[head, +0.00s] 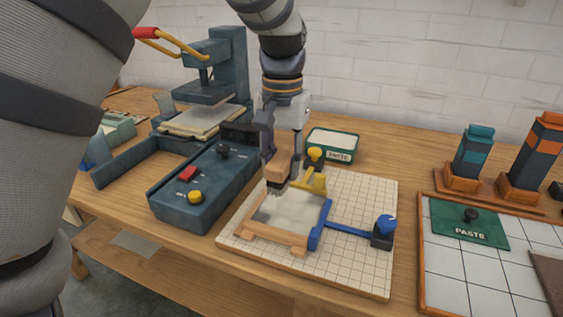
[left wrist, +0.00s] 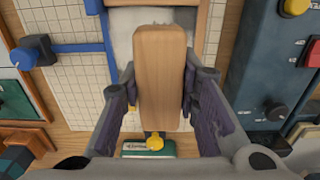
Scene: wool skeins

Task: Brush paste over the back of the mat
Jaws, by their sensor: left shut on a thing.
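My left gripper (head: 283,150) is shut on a wooden brush (head: 278,170), its bristles pointing down over the far part of the mat. In the left wrist view the brush (left wrist: 159,75) is a pale wooden block between both fingers. The mat (head: 290,213) is a grey-white sheet inside a wooden frame (head: 262,236) on a gridded board. I cannot tell whether the bristles touch it. The mat shows partly in the left wrist view (left wrist: 122,22), behind the brush. A green-rimmed paste tray (head: 333,159) stands behind the board. My right gripper is not in view.
Yellow (head: 314,182) and blue (head: 319,226) clamps border the frame; a blue bar runs right to a knob (head: 384,230). A dark control box (head: 205,190) and press (head: 235,80) stand left. A green PASTE plate (head: 468,226) lies on tiles at right.

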